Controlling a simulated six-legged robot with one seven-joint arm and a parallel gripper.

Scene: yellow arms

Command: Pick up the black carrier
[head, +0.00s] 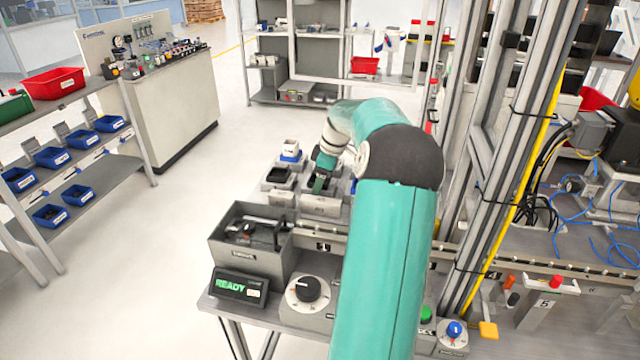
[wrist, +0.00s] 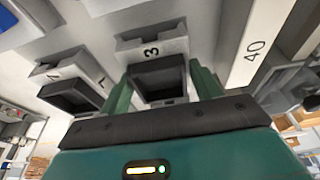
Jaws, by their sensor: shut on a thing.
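My gripper (wrist: 163,88) shows in the wrist view with its two green fingers on either side of a black carrier (wrist: 160,76). It is shut on this carrier, which is at the grey-white holder marked 3 (wrist: 151,50). I cannot tell whether the carrier is clear of the holder. A second black carrier (wrist: 72,97) sits in the neighbouring holder at the left. In the head view my gripper (head: 321,182) is down among the holders, and my arm hides much of that area. A black carrier (head: 278,174) shows to its left.
A white and blue piece (head: 290,151) stands behind the black carrier. A grey bin (head: 252,240) with dark parts, a READY display (head: 240,286) and a dial (head: 308,290) are at the bench's near left. A metal frame post (head: 520,150) rises at the right.

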